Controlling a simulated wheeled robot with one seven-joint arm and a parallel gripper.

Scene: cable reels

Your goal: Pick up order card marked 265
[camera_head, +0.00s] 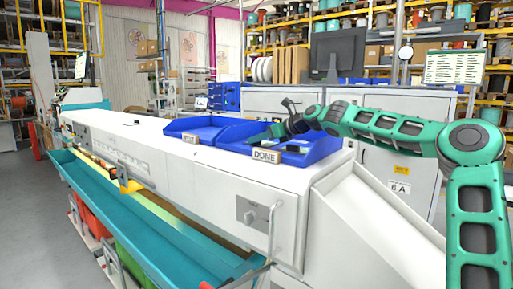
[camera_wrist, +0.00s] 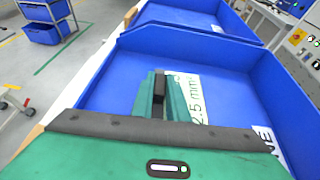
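A white card (camera_wrist: 198,103) with green print reading "2.5 mm" lies in a blue tray (camera_wrist: 105,85) in the wrist view. No number 265 can be read on it. My gripper (camera_wrist: 162,90) points down into this tray. Its right finger overlaps the card's left part. The fingers stand close together with a dark strip between them; whether they hold the card's edge cannot be told. In the head view my gripper (camera_head: 277,130) is low over the blue tray labelled DONE (camera_head: 266,156).
A second blue tray (camera_head: 190,124) adjoins the DONE tray to the left. Both sit on a long white machine top (camera_head: 140,133), clear farther left. A dark monitor (camera_head: 338,52) and grey cabinets (camera_head: 270,100) stand behind. A teal trough (camera_head: 150,225) runs along the front.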

